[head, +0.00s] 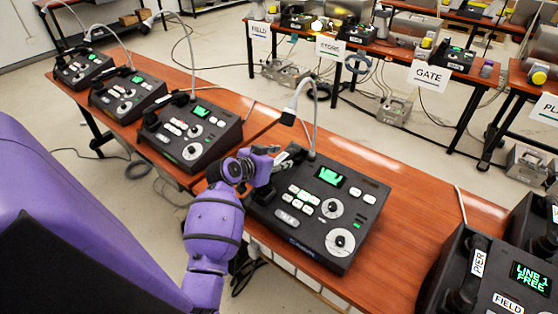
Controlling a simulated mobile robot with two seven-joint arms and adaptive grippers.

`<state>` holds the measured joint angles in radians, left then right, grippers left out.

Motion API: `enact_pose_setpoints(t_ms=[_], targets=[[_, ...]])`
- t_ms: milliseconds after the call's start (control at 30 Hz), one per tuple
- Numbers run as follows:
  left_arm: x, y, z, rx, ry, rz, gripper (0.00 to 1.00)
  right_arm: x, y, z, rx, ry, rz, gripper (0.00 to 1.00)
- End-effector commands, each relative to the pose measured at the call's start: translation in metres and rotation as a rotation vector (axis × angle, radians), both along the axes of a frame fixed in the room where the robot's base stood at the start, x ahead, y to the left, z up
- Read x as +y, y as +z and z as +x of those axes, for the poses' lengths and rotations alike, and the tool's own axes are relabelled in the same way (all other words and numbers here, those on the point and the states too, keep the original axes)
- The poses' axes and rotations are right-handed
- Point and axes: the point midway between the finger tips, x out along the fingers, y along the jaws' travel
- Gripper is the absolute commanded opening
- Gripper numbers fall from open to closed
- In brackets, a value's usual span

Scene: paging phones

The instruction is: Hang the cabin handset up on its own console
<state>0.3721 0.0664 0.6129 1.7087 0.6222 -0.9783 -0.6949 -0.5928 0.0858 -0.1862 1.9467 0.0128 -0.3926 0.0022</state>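The cabin console (318,238) is a dark sloped box on the brown table, with a lit green screen, pale buttons, two round dials, a gooseneck microphone and a front label that seems to read CABIN. My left gripper (268,178) is over the upper left part of this console, where its cradle would be. A dark piece with a pale label (290,155), possibly the cabin handset, shows beside the gripper. The wrist and fingers hide most of it, so I cannot tell whether it is gripped or resting on the console. My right gripper is out of view.
Similar consoles stand behind to the left (190,130). A console marked PIER and FIELD (500,275) stands at the lower right. Bare tabletop (410,205) lies right of the cabin console. More tables with signs, including GATE (430,76), stand farther back.

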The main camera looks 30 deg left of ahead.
Motion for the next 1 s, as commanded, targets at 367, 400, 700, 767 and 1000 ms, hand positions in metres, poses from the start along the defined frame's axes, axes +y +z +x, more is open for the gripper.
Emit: enact_pose_setpoints(t_ms=[367,400,700,767,1000], targets=[[0.000,0.004,0.001,-0.003,0.001,-0.001,0.46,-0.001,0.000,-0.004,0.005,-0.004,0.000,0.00],[0.001,0.005,-0.001,-0.003,0.001,0.000,0.46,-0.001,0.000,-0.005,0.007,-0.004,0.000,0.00],[0.006,0.029,-0.050,-0.001,0.002,0.003,0.46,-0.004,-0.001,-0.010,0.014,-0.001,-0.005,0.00],[0.007,0.035,-0.061,0.000,0.001,0.005,0.46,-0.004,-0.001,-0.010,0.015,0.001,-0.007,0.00],[0.009,0.054,-0.096,0.001,0.000,0.002,0.46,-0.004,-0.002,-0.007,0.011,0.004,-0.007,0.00]])
